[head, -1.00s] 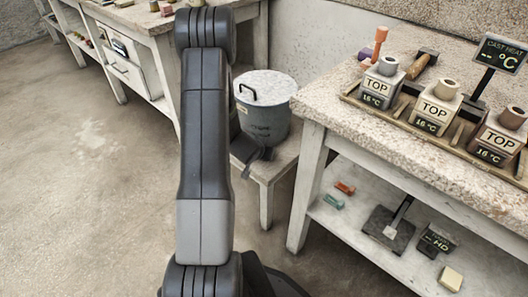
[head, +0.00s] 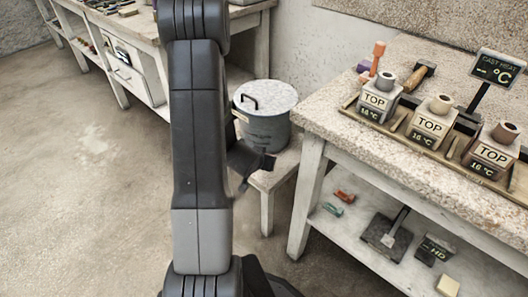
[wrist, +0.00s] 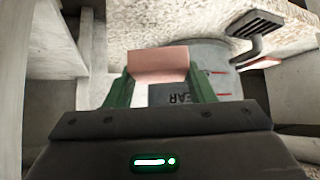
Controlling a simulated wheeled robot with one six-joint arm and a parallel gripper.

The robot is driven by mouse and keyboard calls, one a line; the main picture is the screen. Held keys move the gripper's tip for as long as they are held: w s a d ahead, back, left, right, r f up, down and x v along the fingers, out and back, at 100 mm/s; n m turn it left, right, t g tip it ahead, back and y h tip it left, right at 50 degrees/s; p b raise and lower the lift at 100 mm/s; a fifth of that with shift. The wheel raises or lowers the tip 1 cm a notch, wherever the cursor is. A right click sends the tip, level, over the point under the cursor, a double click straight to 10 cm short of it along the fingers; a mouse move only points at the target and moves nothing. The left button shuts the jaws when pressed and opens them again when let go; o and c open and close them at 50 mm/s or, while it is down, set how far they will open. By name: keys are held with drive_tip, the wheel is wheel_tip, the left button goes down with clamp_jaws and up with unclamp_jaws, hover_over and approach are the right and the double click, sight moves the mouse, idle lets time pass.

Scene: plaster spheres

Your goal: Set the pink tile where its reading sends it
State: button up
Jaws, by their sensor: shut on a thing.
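The pink tile (wrist: 158,64) is between the green fingers of my gripper (wrist: 160,80) in the wrist view, which are shut on it. A grey drum with dark lettering and red marks shows behind it in the wrist view (wrist: 226,84). In the head view my gripper is mostly hidden behind my arm, and the tile does not show. Three blocks marked TOP, each reading 16 °C, stand in a wooden rack on the right bench: left block (head: 374,103), middle block (head: 430,124), right block (head: 489,156). A "CAST HEAT" display (head: 497,68) shows dashes before °C.
A lidded grey pail (head: 264,122) stands on a low stand left of the bench (head: 330,118). A mallet (head: 415,77) lies behind the rack. The lower shelf (head: 350,238) holds small coloured pieces and dark tools. Another bench (head: 140,28) is at back left. Floor at left is clear.

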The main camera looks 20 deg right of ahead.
drive_tip(key=s+a+b, duration=0.2)
drive_tip(key=s+a, duration=0.4)
drive_tip(key=s, duration=0.5)
drive_tip(key=w+a+r+n+t+y, duration=0.1)
drive_tip(key=w+a+r+n+y, duration=0.3)
drive_tip(key=w+a, duration=0.7)
drive_tip(key=w+a+r+n+t+y, duration=0.25)
drive_tip(key=w+a+n, duration=0.25)
drive_tip(key=w+a, duration=0.6)
drive_tip(key=s+r+p, duration=0.3)
drive_tip(key=r+p, duration=1.1)
drive_tip(key=p, duration=1.2)
drive_tip(key=shift+r+g, duration=0.3)
drive_tip(key=shift+g, duration=0.15)
